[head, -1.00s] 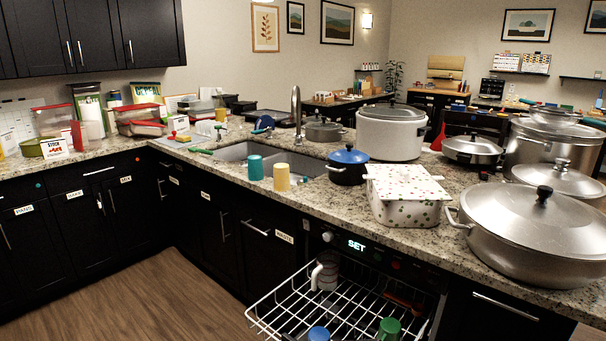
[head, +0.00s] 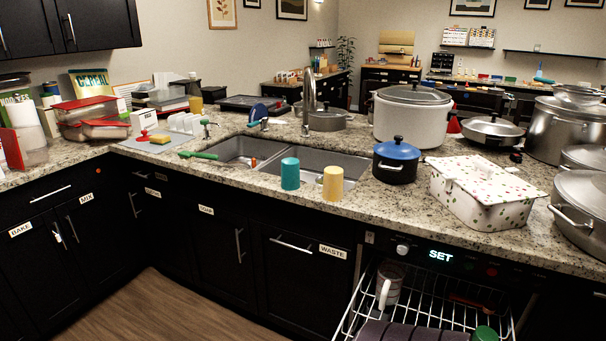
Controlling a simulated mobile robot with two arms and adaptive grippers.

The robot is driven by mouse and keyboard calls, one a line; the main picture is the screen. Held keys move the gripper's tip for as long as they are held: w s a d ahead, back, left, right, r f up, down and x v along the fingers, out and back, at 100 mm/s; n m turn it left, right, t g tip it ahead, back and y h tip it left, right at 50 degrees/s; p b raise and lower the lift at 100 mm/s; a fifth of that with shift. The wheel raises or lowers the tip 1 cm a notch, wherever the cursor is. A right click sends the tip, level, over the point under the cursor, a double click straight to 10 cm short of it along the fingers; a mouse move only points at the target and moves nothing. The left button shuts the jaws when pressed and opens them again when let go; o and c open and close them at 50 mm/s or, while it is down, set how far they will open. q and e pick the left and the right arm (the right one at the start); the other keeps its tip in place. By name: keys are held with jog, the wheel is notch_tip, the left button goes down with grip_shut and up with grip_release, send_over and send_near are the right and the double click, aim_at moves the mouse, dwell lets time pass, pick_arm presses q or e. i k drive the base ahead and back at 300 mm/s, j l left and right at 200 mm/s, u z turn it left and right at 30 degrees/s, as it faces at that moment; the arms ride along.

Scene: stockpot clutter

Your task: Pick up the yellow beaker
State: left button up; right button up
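The yellow beaker (head: 333,183) stands upright on the granite counter (head: 262,190), close to its front edge and in front of the sink. A teal beaker (head: 290,173) stands just to its left, with a small gap between them. Neither of my grippers shows in the head view. Nothing is touching the yellow beaker from above.
The double sink (head: 245,151) lies behind the beakers, with a tall faucet (head: 308,100). A blue-lidded pot (head: 396,162) and a patterned covered dish (head: 486,194) stand to the right. The open dishwasher rack (head: 440,300) juts out below the counter at the right.

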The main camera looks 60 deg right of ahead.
aim_at(332, 187)
jog(key=i+z, duration=0.3)
jog(key=i, duration=0.35)
jog(key=i+j+z, duration=0.35)
jog(key=i, duration=0.3)
jog(key=l+z, duration=0.1)
jog(key=z, duration=1.65)
